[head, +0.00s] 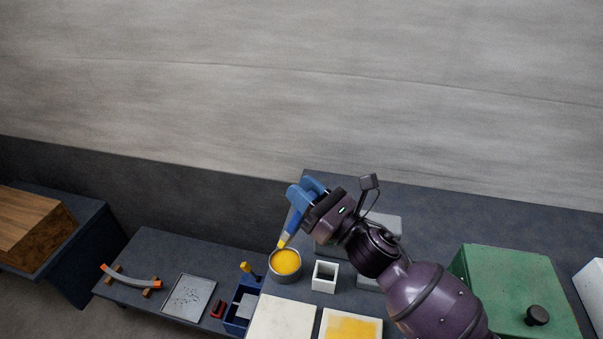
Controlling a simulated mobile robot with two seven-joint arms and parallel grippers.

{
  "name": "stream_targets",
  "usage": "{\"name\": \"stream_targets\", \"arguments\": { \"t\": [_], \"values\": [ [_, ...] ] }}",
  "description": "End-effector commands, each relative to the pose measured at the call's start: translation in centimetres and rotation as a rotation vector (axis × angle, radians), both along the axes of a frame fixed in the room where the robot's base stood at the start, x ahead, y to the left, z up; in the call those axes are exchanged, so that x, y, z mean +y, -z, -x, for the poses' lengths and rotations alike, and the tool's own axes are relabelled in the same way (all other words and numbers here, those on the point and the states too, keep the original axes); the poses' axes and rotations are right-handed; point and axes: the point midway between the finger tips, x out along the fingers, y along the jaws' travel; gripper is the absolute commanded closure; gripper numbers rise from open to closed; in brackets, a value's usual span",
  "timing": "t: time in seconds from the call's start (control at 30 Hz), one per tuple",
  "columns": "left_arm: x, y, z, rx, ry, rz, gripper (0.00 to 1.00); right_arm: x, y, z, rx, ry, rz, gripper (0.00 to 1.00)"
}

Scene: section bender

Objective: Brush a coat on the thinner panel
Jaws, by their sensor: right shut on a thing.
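My right gripper (304,193) is shut on a brush (292,226), which has a blue handle and a yellow tip. The brush slants down, with its tip at the far rim of a round grey pot (273,276) of yellow paint (286,261). I cannot tell whether the tip touches the paint. A plain cream panel (280,317) lies at the bottom edge. Beside it a second pale panel (378,327) bears a patch of yellow paint (350,328). Both are cut off by the frame, and I cannot tell which is thinner. My left gripper is not in view.
A white open square holder (325,278) stands right of the pot. Grey blocks (386,222) are partly hidden behind my right arm. A green box (515,280) stands at right. A blue bin (241,305) and a grey tray (188,296) are left.

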Motion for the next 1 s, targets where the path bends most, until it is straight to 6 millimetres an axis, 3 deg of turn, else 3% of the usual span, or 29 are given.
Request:
{"name": "stream_targets", "arguments": {
  "t": [0.27, 0.7, 1.0],
  "values": [
    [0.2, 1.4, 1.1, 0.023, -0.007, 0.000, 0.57, 0.3, 0.7, 0.1, -0.004, -0.018, -0.007, 0.95],
    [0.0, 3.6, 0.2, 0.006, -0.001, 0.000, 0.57, 0.3, 4.7, 0.1, -0.002, -0.016, -0.007, 0.95],
    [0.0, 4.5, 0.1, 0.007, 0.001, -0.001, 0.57, 0.3, 5.9, 0.1, -0.004, -0.016, -0.006, 0.95]
  ]
}}
